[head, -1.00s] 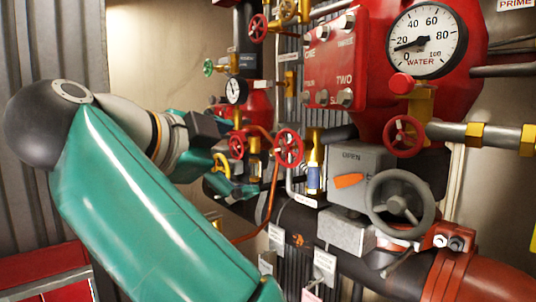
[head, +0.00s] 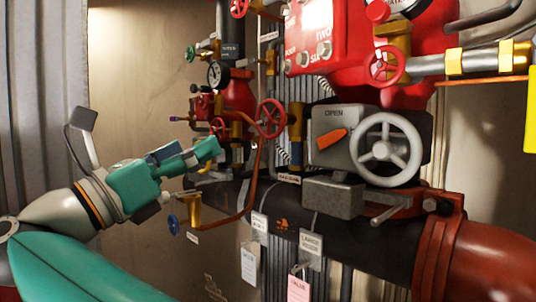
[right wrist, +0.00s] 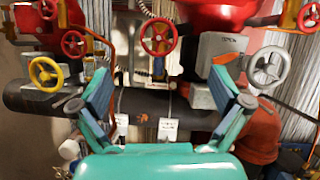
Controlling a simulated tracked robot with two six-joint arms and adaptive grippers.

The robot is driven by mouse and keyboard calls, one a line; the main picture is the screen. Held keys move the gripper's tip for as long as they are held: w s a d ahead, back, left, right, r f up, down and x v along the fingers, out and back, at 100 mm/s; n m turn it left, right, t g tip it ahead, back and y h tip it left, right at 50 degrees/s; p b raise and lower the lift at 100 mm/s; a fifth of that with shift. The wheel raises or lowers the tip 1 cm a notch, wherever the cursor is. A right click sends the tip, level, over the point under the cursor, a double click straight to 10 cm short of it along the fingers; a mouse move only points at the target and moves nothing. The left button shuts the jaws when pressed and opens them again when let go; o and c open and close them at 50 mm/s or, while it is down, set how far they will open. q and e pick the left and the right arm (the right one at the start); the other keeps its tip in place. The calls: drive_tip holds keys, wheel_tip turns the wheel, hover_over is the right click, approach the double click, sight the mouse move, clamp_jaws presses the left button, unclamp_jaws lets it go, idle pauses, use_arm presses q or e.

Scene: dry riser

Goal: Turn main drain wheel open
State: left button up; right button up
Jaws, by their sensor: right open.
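The grey handwheel (head: 385,150) is mounted on a grey box (head: 325,160) lettered "OPEN", with an orange pointer (head: 332,138) below the lettering. No label in view names it main drain. In the right wrist view the wheel (right wrist: 268,67) is beyond the right-hand finger, beside its grey box (right wrist: 222,48). My right gripper (head: 207,152) is at the left of the head view, well left of the wheel and apart from it. In the right wrist view its teal fingers (right wrist: 160,103) are spread with nothing between them. My left gripper is not in view.
A dark horizontal pipe (head: 225,198) runs beneath, with hanging tags (head: 249,262) and a red coupling (head: 440,240) at right. Red wheels (head: 271,118) (head: 385,67), a blue wheel (head: 173,224) and gauges (head: 217,73) crowd the wall. A yellow wheel (right wrist: 45,74) is at left in the wrist view.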

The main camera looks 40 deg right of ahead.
wheel_tip(320, 180, down, 3)
drive_tip(key=b, duration=0.1)
drive_tip(key=p, duration=0.5)
approach(267, 123)
drive_tip(key=x, duration=0.9)
drive_tip(key=shift+a, duration=0.1)
drive_tip(key=shift+p+x, duration=0.4)
drive_tip(key=shift+x, duration=0.45)
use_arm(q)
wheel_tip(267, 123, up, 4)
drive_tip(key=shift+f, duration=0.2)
use_arm(e)
drive_tip(key=shift+f, duration=0.1)
